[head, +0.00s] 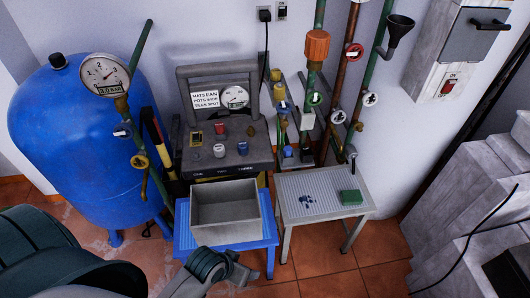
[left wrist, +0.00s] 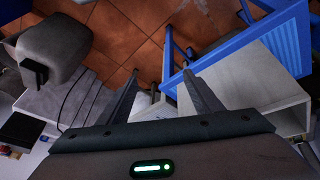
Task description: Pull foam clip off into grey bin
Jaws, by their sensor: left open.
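The grey bin (head: 226,215) is an open, empty-looking box on a blue stool (head: 262,239) in the head view. A pale grey box that looks like the bin (left wrist: 250,82) lies right of my fingers in the left wrist view. I cannot pick out the foam clip with certainty. A small green block (head: 351,197) lies on the white slatted table. My left gripper (left wrist: 160,98) is open, with nothing seen between its fingers. My left arm comes in at the lower left of the head view, just in front of the bin. My right gripper is out of view.
A blue tank (head: 70,140) with a gauge (head: 103,74) stands at the left. Behind the bin is a dark panel (head: 225,160) with knobs. Vertical pipes with valves rise behind the white table (head: 303,206). Grey blocky units (head: 480,190) fill the right. Tiled floor is open at the front.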

